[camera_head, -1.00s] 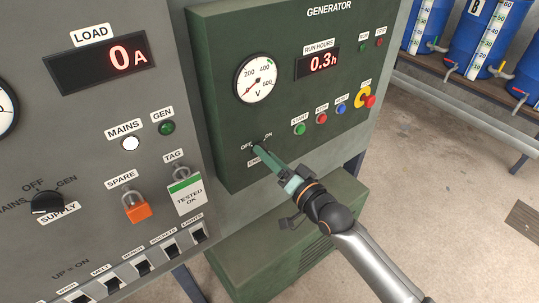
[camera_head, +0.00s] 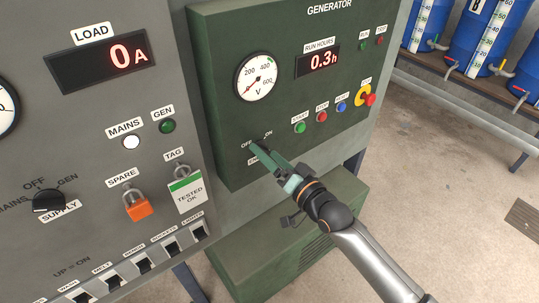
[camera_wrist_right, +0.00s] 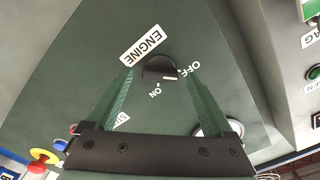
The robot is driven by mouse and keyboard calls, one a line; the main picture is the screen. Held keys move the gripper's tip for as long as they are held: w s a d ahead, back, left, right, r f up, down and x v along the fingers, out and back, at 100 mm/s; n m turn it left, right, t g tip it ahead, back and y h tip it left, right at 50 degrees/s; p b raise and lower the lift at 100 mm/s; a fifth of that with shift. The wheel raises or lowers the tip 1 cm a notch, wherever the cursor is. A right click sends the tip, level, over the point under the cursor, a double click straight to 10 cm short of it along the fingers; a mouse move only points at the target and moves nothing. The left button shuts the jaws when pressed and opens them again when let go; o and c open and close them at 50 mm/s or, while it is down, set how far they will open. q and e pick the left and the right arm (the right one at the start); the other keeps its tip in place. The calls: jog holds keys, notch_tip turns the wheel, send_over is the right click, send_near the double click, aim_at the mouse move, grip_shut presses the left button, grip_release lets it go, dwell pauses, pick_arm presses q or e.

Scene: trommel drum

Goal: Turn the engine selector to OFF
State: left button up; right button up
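The engine selector (camera_wrist_right: 160,68) is a small dark knob on the green generator panel. In the right wrist view it sits between the OFF and ON marks, beside the ENGINE label. Its grip bar lies roughly across that picture, one end towards OFF; I cannot tell for sure which mark it points at. My right gripper (camera_wrist_right: 159,76) is open, its green fingers on either side of the knob with small visible gaps. In the head view the right gripper (camera_head: 259,147) reaches the panel below the OFF and ON marks and mostly hides the knob. My left gripper is not in view.
Above the selector are a volt gauge (camera_head: 255,78) and a run-hours display (camera_head: 318,62). A row of buttons (camera_head: 321,116) and a red stop button (camera_head: 370,99) lie to the right. The grey panel at left carries a supply switch (camera_head: 48,200) and an orange padlock (camera_head: 137,208).

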jog(key=v, duration=1.2)
jog(key=shift+s+d+b, duration=0.15)
jog(key=shift+s+b, duration=0.05)
jog(key=shift+b, duration=0.2)
jog(key=s+d+f+n+g+h, duration=0.1)
jog(key=s+d+f+h, duration=0.1)
jog(key=s+f, duration=0.3)
jog(key=s+d+f+n+g+h, duration=0.1)
jog(key=s+f, duration=0.5)
jog(key=f, duration=0.6)
jog(key=s+d+f+n+g+h, duration=0.1)
jog(key=s+d+f+g+h, duration=0.2)
jog(key=f, duration=0.6)
jog(key=s+d+h, duration=0.2)
jog(key=s+d, duration=0.1)
jog(key=shift+n, duration=0.3)
jog(key=shift+s+f, duration=0.1)
jog(key=shift+s, duration=0.05)
